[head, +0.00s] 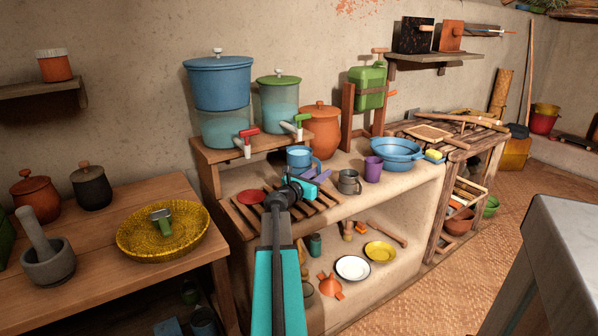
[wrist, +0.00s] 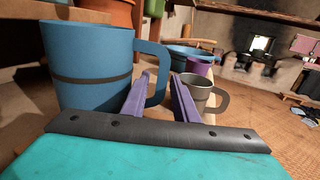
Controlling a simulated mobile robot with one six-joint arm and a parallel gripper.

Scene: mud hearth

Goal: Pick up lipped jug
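A blue handled vessel (head: 300,157) stands on the mud hearth counter; it looks the likeliest lipped jug, though I make out no clear lip. In the wrist view this blue vessel (wrist: 88,65) is large at left, with a dark band and its handle towards the right. A smaller grey handled vessel (head: 349,183) stands to its right; it also shows in the wrist view (wrist: 200,90). My gripper (head: 319,177) is open with its purple fingers apart. In the wrist view its fingertips (wrist: 160,78) are by the blue handle; I see no firm hold.
A purple cup (head: 373,169) and blue basins (head: 397,152) stand right of the grey vessel. A slatted wooden rack (head: 258,217) lies below my gripper. Water containers and a clay pot (head: 320,128) stand behind. A shelf below holds plates (head: 352,268).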

